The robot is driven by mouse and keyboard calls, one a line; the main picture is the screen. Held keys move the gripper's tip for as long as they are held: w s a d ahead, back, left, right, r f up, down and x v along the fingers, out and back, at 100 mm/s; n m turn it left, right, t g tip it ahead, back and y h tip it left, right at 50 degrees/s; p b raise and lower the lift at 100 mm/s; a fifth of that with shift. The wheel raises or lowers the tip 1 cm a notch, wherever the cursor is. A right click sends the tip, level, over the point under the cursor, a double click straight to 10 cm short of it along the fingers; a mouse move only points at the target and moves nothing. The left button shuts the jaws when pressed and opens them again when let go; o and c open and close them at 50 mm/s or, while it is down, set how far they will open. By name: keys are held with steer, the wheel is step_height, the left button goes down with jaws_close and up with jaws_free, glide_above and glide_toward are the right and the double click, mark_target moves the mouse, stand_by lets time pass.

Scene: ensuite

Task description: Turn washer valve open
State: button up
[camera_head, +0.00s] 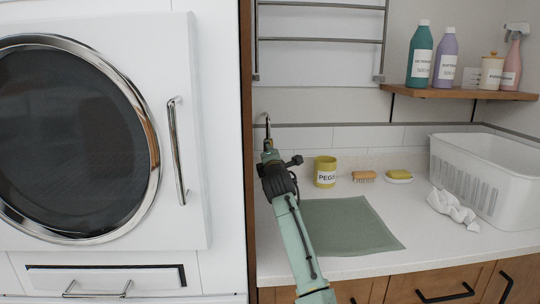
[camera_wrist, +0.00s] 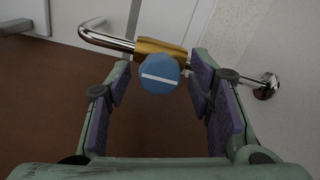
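The washer valve has a round blue knob (camera_wrist: 159,74) with a white line across it, lying nearly level with a slight tilt. It sits on a brass body (camera_wrist: 150,47) on a chrome pipe (camera_wrist: 228,78) that ends at a round wall flange. My gripper (camera_wrist: 160,80) is open, with one purple-padded finger on each side of the knob. Whether either pad touches it I cannot tell. In the head view, my gripper (camera_head: 268,153) is in front of the wall by the washer's right side. A chrome pipe (camera_head: 267,123) shows above it; the knob is hidden there.
The white washer (camera_head: 200,60) with its round door stands at left. The counter (camera_head: 440,245) holds a green mat (camera_head: 345,227), a yellow pegs pot (camera_head: 325,172), a brush (camera_head: 364,176), a sponge on a dish (camera_head: 399,176) and a white basket (camera_head: 490,175). A bottle shelf (camera_head: 450,93) is above.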

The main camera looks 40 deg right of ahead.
steer(key=shift+s, duration=0.1)
steer(key=v, duration=1.2)
stand_by(0.5)
